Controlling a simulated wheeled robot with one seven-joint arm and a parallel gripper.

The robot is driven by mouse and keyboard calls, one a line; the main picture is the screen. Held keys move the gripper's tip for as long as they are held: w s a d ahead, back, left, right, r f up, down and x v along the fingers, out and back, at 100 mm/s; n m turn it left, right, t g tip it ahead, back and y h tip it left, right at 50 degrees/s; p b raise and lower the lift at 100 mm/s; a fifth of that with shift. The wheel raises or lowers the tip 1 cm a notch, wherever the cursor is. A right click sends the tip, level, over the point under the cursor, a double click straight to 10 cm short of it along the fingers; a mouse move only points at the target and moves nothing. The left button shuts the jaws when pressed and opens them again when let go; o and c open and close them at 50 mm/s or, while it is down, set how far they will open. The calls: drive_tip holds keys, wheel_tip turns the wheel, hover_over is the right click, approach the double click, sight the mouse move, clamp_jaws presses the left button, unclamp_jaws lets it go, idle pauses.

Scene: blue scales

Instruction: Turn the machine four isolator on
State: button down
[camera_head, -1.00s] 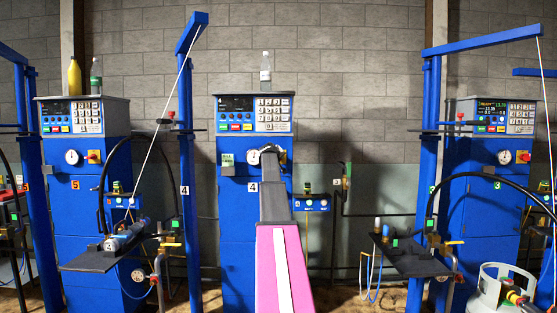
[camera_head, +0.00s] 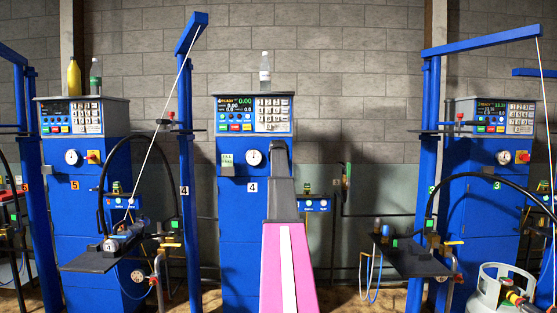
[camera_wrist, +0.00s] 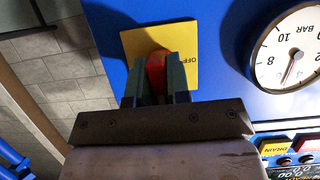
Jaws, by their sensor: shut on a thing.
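Machine four (camera_head: 238,220) is the blue cabinet in the middle of the head view, with a "4" label and a round gauge (camera_head: 252,158). Its display (camera_head: 236,105) is lit, with green "READY" and "0.00" figures. My arm hides its isolator in the head view. In the wrist view the isolator's red knob (camera_wrist: 156,72) stands on a yellow plate (camera_wrist: 188,40) with upside-down lettering that seems to read "OFF". My gripper (camera_wrist: 158,82) is shut on the knob, one dark finger on each side. The knob's exact angle is partly hidden.
Machine five (camera_head: 85,210), its display dark, stands at left, with its own red isolator (camera_head: 93,157). Machine three (camera_head: 470,220) stands at right, display lit. Dark shelves, hoses and a gas cylinder (camera_head: 500,290) flank the arm. A clear bottle (camera_head: 265,70) stands on machine four.

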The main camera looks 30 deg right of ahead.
idle(0.6)
drive_tip(key=c, duration=1.1)
unclamp_jaws()
drive_tip(key=v, duration=1.1)
drive_tip(key=shift+d, duration=0.1)
